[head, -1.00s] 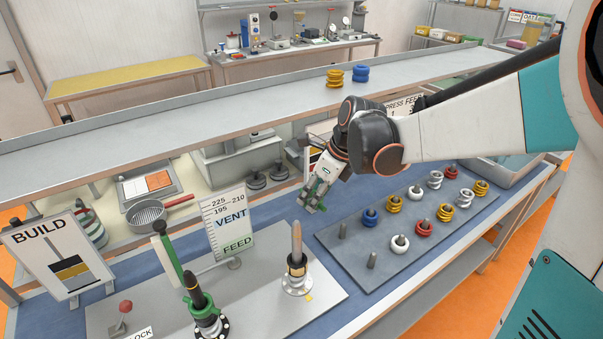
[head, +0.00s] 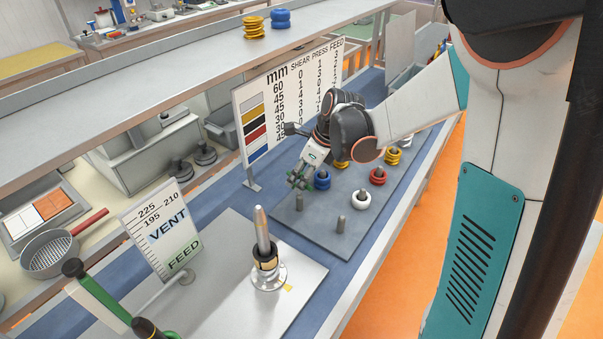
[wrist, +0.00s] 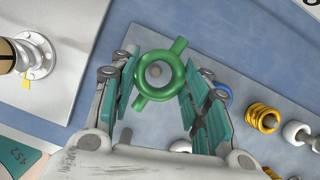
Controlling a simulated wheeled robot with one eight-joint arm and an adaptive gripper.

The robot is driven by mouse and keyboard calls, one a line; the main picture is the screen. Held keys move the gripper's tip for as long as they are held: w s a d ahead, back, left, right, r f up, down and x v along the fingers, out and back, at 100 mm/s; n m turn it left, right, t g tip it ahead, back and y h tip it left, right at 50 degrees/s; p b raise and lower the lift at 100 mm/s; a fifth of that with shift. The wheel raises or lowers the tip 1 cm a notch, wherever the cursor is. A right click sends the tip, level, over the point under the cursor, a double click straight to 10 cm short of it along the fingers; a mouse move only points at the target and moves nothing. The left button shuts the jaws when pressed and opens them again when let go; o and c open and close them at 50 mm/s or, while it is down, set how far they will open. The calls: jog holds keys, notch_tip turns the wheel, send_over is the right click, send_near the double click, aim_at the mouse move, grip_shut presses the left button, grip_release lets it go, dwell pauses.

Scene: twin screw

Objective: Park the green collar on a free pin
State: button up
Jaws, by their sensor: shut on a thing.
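My gripper (head: 299,181) is shut on the green collar (wrist: 138,80), a ring with two tabs, seen between the fingers in the wrist view. In the head view the collar is small and partly hidden by the fingers. A grey pin top (wrist: 155,72) shows through the collar's hole; I cannot tell the height between them. In the head view a bare pin (head: 299,202) stands just below the gripper. Another bare pin (head: 341,224) stands nearer the front of the grey pin board (head: 318,224).
Blue (head: 322,180), white (head: 360,200) and red (head: 377,176) collars sit on nearby pins. A steel post with a flanged base (head: 268,272) stands on the plate at left. A chart sign (head: 285,105) stands behind the gripper, below the long shelf.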

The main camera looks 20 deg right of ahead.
aim_at(299, 195)
jog(key=shift+f+b, duration=2.35)
jog(key=shift+f, duration=0.9)
jog(key=shift+f+b, duration=1.45)
jog(key=shift+f, duration=0.3)
jog(key=o, duration=1.3)
jog(key=shift+c, duration=0.2)
jog(key=v, duration=1.2)
